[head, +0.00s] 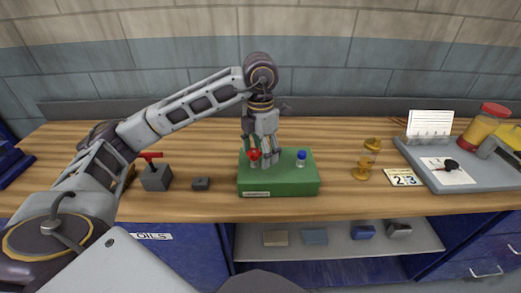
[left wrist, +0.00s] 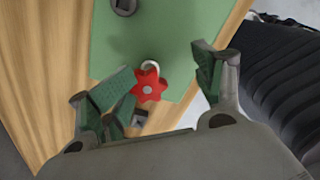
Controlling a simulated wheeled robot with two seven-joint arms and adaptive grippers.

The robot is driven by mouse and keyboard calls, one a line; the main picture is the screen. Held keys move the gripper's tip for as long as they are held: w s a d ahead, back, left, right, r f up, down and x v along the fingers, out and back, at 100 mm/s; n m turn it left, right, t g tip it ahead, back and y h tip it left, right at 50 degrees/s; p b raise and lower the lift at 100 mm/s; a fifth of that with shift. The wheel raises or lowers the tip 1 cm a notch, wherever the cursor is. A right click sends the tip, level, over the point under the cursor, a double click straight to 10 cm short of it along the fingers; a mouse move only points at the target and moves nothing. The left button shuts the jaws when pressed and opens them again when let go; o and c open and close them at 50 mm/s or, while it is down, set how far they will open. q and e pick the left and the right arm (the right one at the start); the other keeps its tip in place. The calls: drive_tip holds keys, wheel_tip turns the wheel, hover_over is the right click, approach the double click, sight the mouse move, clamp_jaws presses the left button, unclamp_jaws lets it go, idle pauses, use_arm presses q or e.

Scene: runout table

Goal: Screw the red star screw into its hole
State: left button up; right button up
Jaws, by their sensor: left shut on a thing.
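The red star screw (head: 253,154) is at the left part of the top of the green box (head: 280,188). My left gripper (head: 262,146) is over the box, pointing down. In the left wrist view the red star head (left wrist: 148,86) lies between the green finger pads of my left gripper (left wrist: 165,82), which is shut on it. The left pad is close against the head. A pale ring or shank shows just beyond the head. The hole under the screw is hidden, so I cannot tell how deep it sits. My right gripper is not in view.
A blue-topped screw (head: 301,155) stands on the box's right side. A grey block with a red handle (head: 155,177) and a small dark block (head: 201,183) are to the left. A brass hourglass-like piece (head: 367,160), number cards (head: 404,178) and a grey tray (head: 440,186) are to the right.

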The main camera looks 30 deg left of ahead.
use_arm(q)
drive_tip(key=shift+s+d, duration=0.1)
drive_tip(key=shift+d, duration=0.1)
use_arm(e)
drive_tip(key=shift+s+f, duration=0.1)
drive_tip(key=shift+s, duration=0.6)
use_arm(q)
drive_tip(key=shift+n, duration=0.3)
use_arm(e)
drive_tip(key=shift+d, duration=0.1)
use_arm(q)
drive_tip(key=shift+n, duration=0.5)
drive_tip(key=shift+w+a+n+p, duration=0.15)
drive_tip(key=shift+n+p, duration=0.15)
drive_tip(key=shift+n, duration=0.4)
drive_tip(key=shift+w+d+n+p, duration=0.15)
drive_tip(key=shift+n+p, duration=0.1)
drive_tip(key=shift+n, duration=0.45)
drive_tip(key=shift+w+a+r+n+p, duration=0.1)
drive_tip(key=shift+w+n+p, duration=0.05)
drive_tip(key=shift+n, duration=0.65)
drive_tip(key=shift+w+a+n+p, duration=0.1)
drive_tip(key=shift+n+p, duration=0.05)
drive_tip(key=shift+n, duration=0.65)
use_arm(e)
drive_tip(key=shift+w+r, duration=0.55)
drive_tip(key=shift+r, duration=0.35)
